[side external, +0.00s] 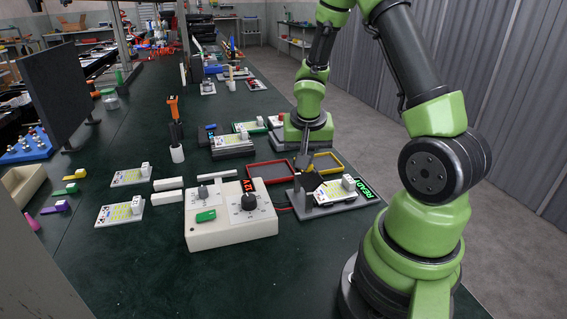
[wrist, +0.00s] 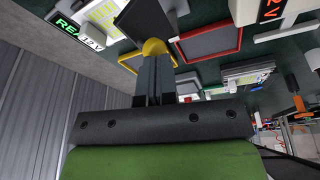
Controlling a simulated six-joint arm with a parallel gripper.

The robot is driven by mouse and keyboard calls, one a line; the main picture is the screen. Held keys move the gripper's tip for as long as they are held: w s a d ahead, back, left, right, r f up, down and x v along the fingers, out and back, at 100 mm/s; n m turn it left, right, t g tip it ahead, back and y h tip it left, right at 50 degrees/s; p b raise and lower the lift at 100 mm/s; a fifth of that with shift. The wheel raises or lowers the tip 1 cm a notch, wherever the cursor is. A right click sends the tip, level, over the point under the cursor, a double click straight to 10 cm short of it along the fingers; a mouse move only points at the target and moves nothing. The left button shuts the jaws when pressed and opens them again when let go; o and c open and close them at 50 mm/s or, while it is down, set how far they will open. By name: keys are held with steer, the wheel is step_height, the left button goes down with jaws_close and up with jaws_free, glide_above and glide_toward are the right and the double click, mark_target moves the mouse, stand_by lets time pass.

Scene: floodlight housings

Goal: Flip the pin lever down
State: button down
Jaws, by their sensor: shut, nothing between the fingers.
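The fixture (side external: 328,207) stands near the front right of the green bench, with a white housing (side external: 335,192) lying on it. A dark plate (side external: 309,183) is raised at the fixture's left side; it shows as a black panel (wrist: 146,20) in the wrist view. A rounded yellow knob (wrist: 155,46), apparently the pin lever's end, is at my fingertips in the wrist view; I cannot tell whether they touch. My gripper (side external: 303,164) is shut and empty, pointing down just above the plate. The lever's shaft is hidden.
A display reading READY (side external: 367,189) is at the fixture's right. A red tray (side external: 270,180) and a yellow tray (side external: 342,156) lie close to my gripper. A white control box (side external: 232,232) with dials stands left of the fixture.

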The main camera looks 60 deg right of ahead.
steer(key=shift+s+d+f, duration=0.2)
steer(key=shift+s+d, duration=0.4)
steer(key=shift+d, duration=0.05)
steer(key=shift+s+d+f, duration=0.15)
steer(key=shift+s+d, duration=0.4)
steer(key=shift+d, duration=0.05)
steer(key=shift+d+f+t+y, duration=0.1)
steer(key=shift+d+t+y, duration=0.25)
steer(key=shift+t, duration=0.25)
steer(key=shift+a, duration=0.1)
